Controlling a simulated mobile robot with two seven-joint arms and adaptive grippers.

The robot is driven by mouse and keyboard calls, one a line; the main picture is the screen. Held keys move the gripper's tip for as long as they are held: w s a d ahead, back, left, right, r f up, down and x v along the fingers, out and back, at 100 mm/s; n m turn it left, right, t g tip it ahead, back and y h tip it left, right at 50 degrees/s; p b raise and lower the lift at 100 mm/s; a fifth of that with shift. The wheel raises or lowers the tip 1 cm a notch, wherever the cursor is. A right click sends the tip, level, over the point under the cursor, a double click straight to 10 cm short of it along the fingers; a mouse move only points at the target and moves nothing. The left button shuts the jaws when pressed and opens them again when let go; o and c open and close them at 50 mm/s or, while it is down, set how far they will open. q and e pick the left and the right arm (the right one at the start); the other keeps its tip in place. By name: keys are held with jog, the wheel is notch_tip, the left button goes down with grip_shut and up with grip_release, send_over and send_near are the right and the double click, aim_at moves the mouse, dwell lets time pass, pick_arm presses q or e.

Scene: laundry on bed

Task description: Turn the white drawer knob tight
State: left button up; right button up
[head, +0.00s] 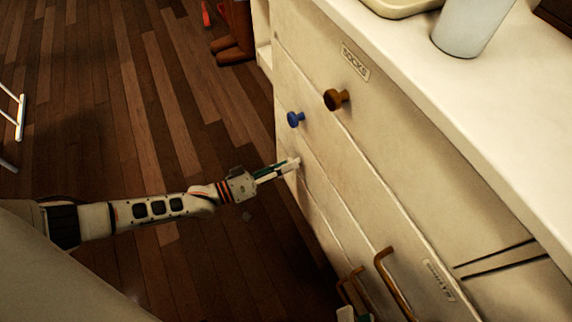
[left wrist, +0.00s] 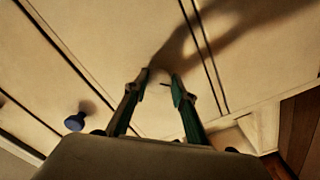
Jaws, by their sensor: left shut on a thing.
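The white knob (head: 296,161) sits on the cream drawer front, below the blue knob. It is small and mostly covered by the fingers of my left gripper (head: 289,167), which reaches it from the left and is shut on it. In the left wrist view the two fingertips of this gripper (left wrist: 161,76) stand a small gap apart against the drawer front. The knob between them is pale and hard to tell from the drawer there. A small part of what looks like my right gripper (head: 352,315) shows at the bottom edge, its jaws unclear.
A blue knob (head: 295,119) and a brown knob (head: 337,99) stick out nearby. Brass handles (head: 392,284) stand out lower on the dresser. A grey-white container (head: 472,25) stands on the dresser top (head: 515,130). Brown boots (head: 235,40) stand on the wooden floor.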

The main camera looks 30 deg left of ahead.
pick_arm(q)
jog(key=m+b, duration=0.1)
jog(key=m, duration=2.6)
jog(key=shift+a+m, duration=0.1)
jog(key=shift+m, duration=0.2)
pick_arm(e)
jog(key=shift+a+m, duration=0.4)
jog(key=shift+m, duration=0.4)
pick_arm(q)
jog(key=o, duration=1.1)
